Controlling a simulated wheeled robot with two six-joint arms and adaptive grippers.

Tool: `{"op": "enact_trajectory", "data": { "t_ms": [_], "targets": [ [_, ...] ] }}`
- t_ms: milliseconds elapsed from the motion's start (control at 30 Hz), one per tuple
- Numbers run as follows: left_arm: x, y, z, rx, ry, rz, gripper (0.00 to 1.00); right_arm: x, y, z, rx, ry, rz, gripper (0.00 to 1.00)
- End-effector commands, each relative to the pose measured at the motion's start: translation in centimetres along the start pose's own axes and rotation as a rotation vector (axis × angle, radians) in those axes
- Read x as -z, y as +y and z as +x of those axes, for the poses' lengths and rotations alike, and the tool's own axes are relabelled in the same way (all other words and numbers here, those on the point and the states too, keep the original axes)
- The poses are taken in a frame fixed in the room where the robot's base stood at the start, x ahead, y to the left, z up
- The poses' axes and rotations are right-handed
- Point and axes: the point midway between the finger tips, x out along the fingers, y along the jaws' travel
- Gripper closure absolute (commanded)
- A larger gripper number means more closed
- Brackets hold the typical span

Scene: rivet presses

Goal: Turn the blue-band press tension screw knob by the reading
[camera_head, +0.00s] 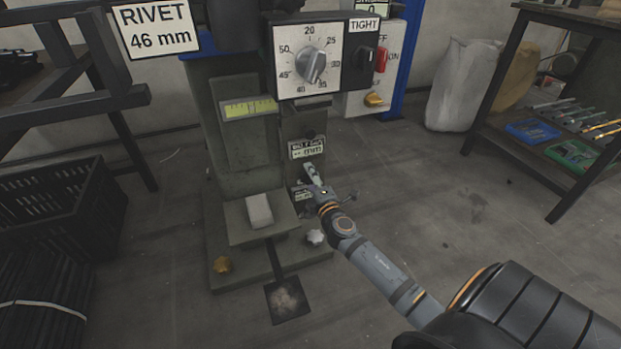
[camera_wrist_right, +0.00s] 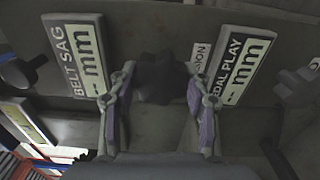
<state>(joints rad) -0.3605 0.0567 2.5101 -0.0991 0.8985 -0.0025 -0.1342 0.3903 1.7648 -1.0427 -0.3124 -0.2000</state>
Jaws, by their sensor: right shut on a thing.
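The press (camera_head: 237,130) stands in the middle of the head view, with a blue part at its upper left. My right gripper (camera_head: 314,180) reaches its front, below the belt sag label (camera_head: 307,148). In the right wrist view the right gripper (camera_wrist_right: 160,92) has one finger on each side of a dark lobed knob (camera_wrist_right: 158,72) and is shut on it. A label ending in "ION" (camera_wrist_right: 199,57) beside the knob is partly hidden. The belt sag (camera_wrist_right: 76,55) and pedal play (camera_wrist_right: 239,65) labels show dashes before "mm". My left gripper is not in view.
A dial (camera_head: 309,65) above has its pointer between 35 and 40. A "RIVET 46 mm" sign (camera_head: 155,27) hangs at upper left. Black crates (camera_head: 55,200) stand left. A shelf (camera_head: 560,125) with trays stands right. A white knob (camera_head: 315,237) sits low on the press.

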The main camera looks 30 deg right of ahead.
Motion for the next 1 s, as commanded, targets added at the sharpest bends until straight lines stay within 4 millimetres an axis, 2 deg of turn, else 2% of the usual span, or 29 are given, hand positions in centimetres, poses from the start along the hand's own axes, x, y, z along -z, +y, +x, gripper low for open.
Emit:
{"op": "enact_trajectory", "data": {
  "t_ms": [133, 167, 333, 700, 833, 1000],
  "targets": [
    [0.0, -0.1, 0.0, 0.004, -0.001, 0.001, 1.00, 0.0, -0.2, -0.1, 0.003, -0.001, -0.001, 0.83],
    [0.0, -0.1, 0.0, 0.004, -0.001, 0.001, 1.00, 0.0, -0.2, -0.1, 0.003, -0.001, -0.001, 0.50],
    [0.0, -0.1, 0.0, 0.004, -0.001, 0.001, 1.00, 0.0, -0.1, 0.0, 0.002, -0.001, -0.001, 0.28],
    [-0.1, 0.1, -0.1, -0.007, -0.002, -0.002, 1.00, 0.0, -0.1, -0.6, 0.001, 0.000, -0.002, 0.28],
    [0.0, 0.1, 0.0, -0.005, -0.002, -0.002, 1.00, 0.0, -0.1, -2.9, 0.003, 0.002, -0.003, 0.28],
    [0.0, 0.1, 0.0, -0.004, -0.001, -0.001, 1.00, 0.0, -0.2, -7.3, 0.004, 0.003, -0.005, 0.28]
  ]
}}
